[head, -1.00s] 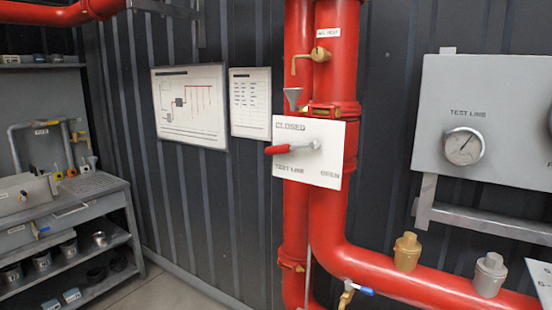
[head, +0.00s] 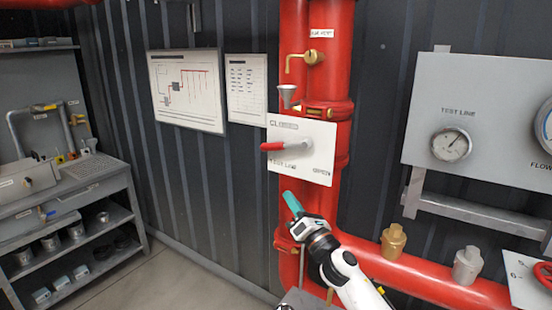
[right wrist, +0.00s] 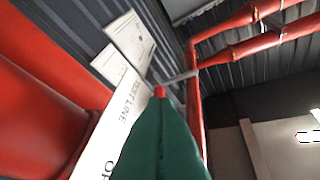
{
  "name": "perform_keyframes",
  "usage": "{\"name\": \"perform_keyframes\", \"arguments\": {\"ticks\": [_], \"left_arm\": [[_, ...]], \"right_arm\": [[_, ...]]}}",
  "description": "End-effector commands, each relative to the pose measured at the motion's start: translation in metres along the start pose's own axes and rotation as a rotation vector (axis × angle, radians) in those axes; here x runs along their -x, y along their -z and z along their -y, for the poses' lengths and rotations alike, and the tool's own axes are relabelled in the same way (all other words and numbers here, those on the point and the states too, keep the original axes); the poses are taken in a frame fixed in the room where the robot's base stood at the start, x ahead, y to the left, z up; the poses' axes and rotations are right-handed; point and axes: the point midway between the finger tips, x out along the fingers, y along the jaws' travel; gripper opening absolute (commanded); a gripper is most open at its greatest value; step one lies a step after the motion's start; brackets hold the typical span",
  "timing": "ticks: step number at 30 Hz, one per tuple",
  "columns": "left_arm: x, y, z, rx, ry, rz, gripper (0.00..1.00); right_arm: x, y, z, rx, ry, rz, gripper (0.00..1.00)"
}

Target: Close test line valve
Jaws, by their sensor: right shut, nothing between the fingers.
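The test line valve has a white plate (head: 322,165) marked CLOSED at upper left, TEST LINE at lower left and OPEN at lower right. Its red lever handle (head: 273,146) points left from the pivot, roughly level. My right gripper (head: 292,203) has teal fingers, shut and empty, pointing up just below the plate and apart from the lever in the head view. In the right wrist view the shut fingers (right wrist: 160,130) point toward the plate (right wrist: 115,125), and the red handle end (right wrist: 160,91) shows just beyond their tips. My left gripper is not in view.
Large red pipes (head: 325,80) run behind the plate and bend right below it. A small brass tap (head: 305,60) and funnel (head: 288,94) sit above it. A gauge panel (head: 425,115) is at right. Shelving (head: 90,215) stands at left, with open floor between.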

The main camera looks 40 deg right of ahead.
Motion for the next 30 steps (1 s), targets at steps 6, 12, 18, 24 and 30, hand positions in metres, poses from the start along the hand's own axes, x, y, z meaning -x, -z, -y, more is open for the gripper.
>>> {"name": "perform_keyframes", "arguments": {"ticks": [6, 12, 18, 24, 30], "left_arm": [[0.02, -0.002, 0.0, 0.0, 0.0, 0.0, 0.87], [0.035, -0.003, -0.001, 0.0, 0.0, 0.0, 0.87], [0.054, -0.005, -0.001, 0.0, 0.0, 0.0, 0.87], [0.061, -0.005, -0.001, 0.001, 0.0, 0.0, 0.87], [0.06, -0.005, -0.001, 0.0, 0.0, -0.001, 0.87]], "right_arm": [[-0.043, 0.004, 0.002, -0.007, -0.002, -0.002, 0.0], [-0.086, 0.003, 0.002, -0.009, -0.003, -0.001, 0.0], [-0.111, 0.02, 0.002, -0.005, -0.003, 0.001, 0.0], [-0.119, 0.027, -0.001, -0.007, -0.002, 0.002, 0.0], [-0.12, 0.027, -0.002, -0.007, -0.003, 0.002, 0.0]]}}
